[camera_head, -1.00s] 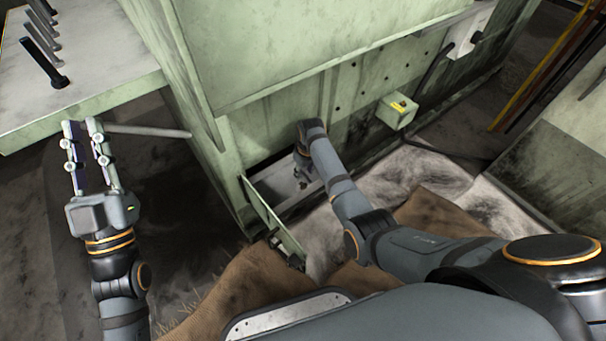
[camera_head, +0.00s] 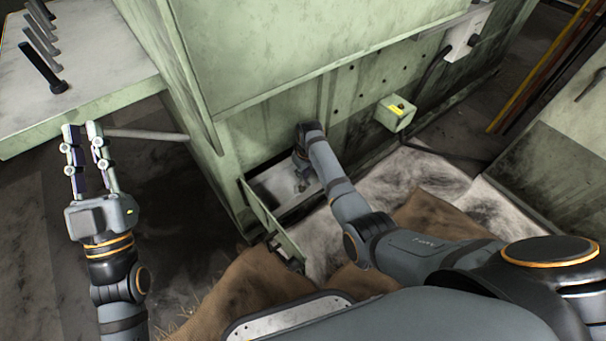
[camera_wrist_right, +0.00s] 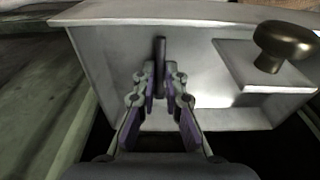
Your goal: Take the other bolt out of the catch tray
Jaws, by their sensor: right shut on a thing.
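The catch tray (camera_head: 268,184) is a pale metal tray at the foot of the green machine. It also shows in the right wrist view (camera_wrist_right: 205,112). My right gripper (camera_head: 303,180) reaches down into it. In the right wrist view its fingers (camera_wrist_right: 160,80) are shut on a dark, slim bolt (camera_wrist_right: 160,52), which points up between the fingertips against the tray's pale surface. The bolt's lower part is hidden by the fingers. My left gripper (camera_head: 80,128) is open and empty beside the pale green table, away from the tray.
A green flap (camera_head: 268,215) stands at the tray's front. A brown round knob (camera_wrist_right: 285,42) sits on a plate at the tray's right. A green box (camera_head: 395,113) is on the machine.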

